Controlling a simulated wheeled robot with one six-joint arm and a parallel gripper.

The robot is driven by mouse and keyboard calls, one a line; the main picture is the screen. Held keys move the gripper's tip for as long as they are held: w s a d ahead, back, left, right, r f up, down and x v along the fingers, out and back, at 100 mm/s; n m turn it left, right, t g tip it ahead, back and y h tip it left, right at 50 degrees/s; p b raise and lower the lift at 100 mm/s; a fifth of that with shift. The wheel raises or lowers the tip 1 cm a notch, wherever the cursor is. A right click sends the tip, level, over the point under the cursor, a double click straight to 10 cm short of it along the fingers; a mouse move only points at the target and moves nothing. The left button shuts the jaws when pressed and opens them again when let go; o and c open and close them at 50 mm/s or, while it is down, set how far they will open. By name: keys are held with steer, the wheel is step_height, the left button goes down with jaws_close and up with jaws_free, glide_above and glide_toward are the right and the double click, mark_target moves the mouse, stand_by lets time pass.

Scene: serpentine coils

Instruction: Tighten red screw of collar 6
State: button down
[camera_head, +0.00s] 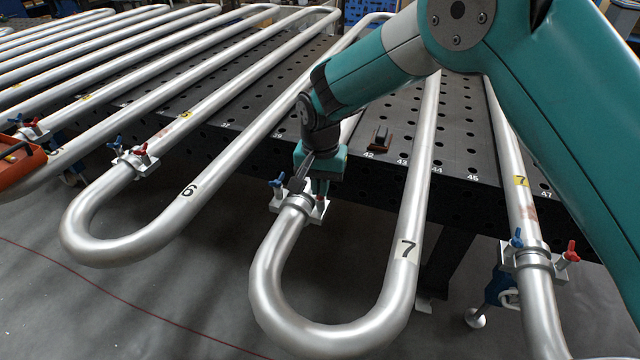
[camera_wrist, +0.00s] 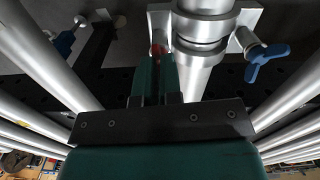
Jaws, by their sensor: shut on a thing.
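My gripper (camera_head: 320,186) points down at a metal collar (camera_head: 298,203) on the silver pipe bend left of the black 7 label. In the wrist view the collar (camera_wrist: 203,28) is a ring clamp with side plates. Its blue wing screw (camera_head: 277,181) stands free on one side and also shows in the wrist view (camera_wrist: 266,62). On the other side my gripper (camera_wrist: 158,62) is shut on the red screw (camera_wrist: 156,48), of which only a little shows between the fingers. No number for this collar is readable; my arm covers part of the pipe.
Another collar (camera_head: 136,161) with blue and red screws sits left, near the black 6 label. A third (camera_head: 530,258) is at right, below a yellow 7 tag. A black perforated table (camera_head: 462,130) lies under the pipes, with a small dark block (camera_head: 381,138). An orange object (camera_head: 18,165) is far left.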

steer(key=shift+w+r, duration=0.15)
steer(key=shift+r, duration=0.1)
steer(key=c, duration=1.5)
jaws_free()
steer(key=shift+o, duration=1.1)
steer(key=shift+f, duration=0.15)
step_height(320, 180, up, 18)
steer(key=b, duration=0.2)
steer(key=shift+f+b, duration=0.25)
steer(key=shift+b, duration=0.05)
